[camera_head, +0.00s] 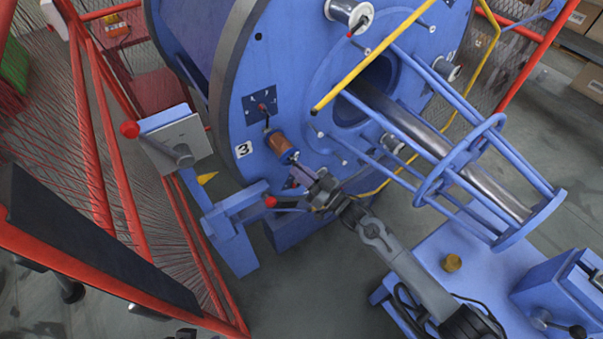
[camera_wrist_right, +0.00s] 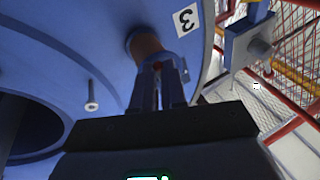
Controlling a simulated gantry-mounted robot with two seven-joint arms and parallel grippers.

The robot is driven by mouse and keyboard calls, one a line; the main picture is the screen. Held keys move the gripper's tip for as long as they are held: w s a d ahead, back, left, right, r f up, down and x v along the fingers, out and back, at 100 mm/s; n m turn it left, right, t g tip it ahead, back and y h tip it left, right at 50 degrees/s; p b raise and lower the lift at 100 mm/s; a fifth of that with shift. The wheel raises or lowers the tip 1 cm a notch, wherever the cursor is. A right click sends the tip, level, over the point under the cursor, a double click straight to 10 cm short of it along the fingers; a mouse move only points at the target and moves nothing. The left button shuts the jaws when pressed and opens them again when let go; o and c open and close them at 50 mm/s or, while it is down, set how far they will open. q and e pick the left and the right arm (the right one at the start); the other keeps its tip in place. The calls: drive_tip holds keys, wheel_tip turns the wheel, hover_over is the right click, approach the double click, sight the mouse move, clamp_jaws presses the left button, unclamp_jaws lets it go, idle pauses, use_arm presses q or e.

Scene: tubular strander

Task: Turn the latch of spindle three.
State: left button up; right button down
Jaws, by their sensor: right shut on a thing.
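Spindle three carries a copper-coloured bobbin (camera_head: 279,142) on the blue drum face, beside the white label 3 (camera_head: 243,149). The bobbin (camera_wrist_right: 147,46) and the label (camera_wrist_right: 186,19) also show in the right wrist view. My right gripper (camera_head: 301,174) reaches the outer end of this spindle from the lower right. In the right wrist view its fingers (camera_wrist_right: 158,82) are shut at the spindle's end. A small red spot of the latch (camera_wrist_right: 158,66) shows between the fingertips; the fingers hide most of the latch, so its angle cannot be told. My left gripper is not seen.
A yellow bar (camera_head: 375,53) crosses the drum face above. The steel shaft (camera_head: 440,146) and its blue guide cage (camera_head: 485,128) stand to the right. A red mesh fence (camera_head: 95,130) stands left, and a red-knobbed blue bracket (camera_head: 240,203) is close left of the gripper.

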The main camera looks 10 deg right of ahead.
drive_tip(key=c, duration=1.2)
unclamp_jaws()
drive_tip(key=shift+s, duration=0.1)
drive_tip(key=v, duration=1)
drive_tip(key=shift+s+d+p, duration=0.3)
drive_tip(key=shift+p, duration=0.05)
drive_tip(key=shift+a, duration=0.1)
